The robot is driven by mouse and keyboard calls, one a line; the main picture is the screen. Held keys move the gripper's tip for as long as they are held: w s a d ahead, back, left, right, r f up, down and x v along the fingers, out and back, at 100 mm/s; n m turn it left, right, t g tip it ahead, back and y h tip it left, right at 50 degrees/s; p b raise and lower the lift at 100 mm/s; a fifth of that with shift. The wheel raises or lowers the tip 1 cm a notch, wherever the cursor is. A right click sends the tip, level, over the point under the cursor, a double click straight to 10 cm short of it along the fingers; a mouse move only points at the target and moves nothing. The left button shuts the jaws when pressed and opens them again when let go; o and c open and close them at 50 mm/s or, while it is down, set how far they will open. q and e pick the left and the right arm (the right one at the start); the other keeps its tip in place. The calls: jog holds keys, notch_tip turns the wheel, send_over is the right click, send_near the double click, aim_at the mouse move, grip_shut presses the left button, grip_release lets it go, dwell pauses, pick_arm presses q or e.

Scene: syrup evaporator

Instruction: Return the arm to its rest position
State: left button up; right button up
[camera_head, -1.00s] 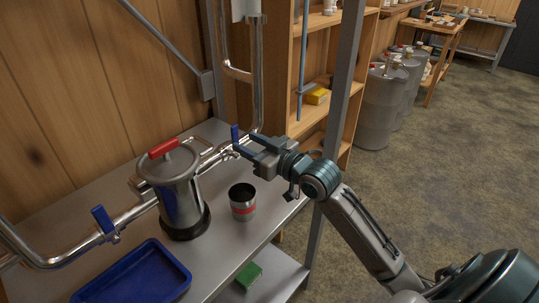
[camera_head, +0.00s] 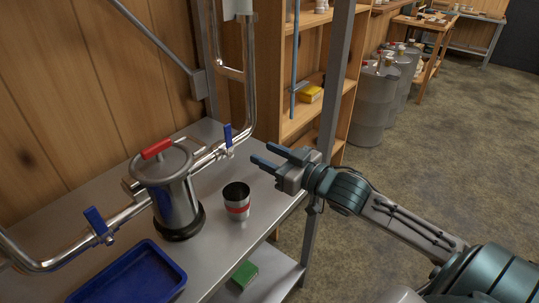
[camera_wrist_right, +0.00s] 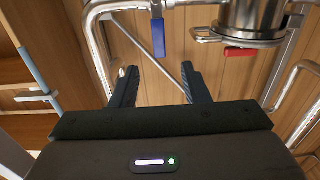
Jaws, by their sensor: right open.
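My right gripper (camera_head: 277,163) is open and empty in the head view, above the right edge of the steel bench. Its two dark fingers also show in the right wrist view (camera_wrist_right: 158,88), apart with nothing between them. The blue valve handle (camera_head: 228,135) on the steel pipe stands upright to the left of the gripper, apart from the fingers; it shows in the wrist view too (camera_wrist_right: 158,38). My left gripper is in neither view.
A lidded steel pot (camera_head: 173,190) with a red handle, a steel cup (camera_head: 237,200) with a red band and a blue tray (camera_head: 128,278) are on the bench. A grey post (camera_head: 331,105) and wooden shelf (camera_head: 302,122) stand close behind the gripper. Open floor (camera_head: 460,150) lies right.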

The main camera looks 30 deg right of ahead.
dwell(0.3)
jog(key=s+f+m+g+h, duration=0.1)
jog(key=s+f+g+h, duration=0.25)
jog(key=f, duration=0.55)
jog(key=s+f+m+g+h, duration=0.25)
jog(key=s+f, duration=0.25)
jog(key=f, duration=0.5)
jog(key=s+a+f+g, duration=0.2)
jog(key=s+f+g, duration=0.25)
jog(key=s, duration=0.35)
jog(key=s+a+f+g, duration=0.1)
jog(key=s+f+g, duration=0.2)
jog(key=s+f, duration=0.35)
jog(key=s+d+f+g, duration=0.1)
jog(key=d+f, duration=0.1)
jog(key=f, duration=1.3)
jog(key=s+d+f, duration=0.1)
jog(key=f, duration=1.3)
jog(key=s+d+f+g, duration=0.1)
jog(key=s+f, duration=1.5)
jog(key=f, duration=0.3)
jog(key=shift+s+h, duration=0.3)
jog(key=shift+s, duration=0.05)
jog(key=shift+d+r, duration=0.1)
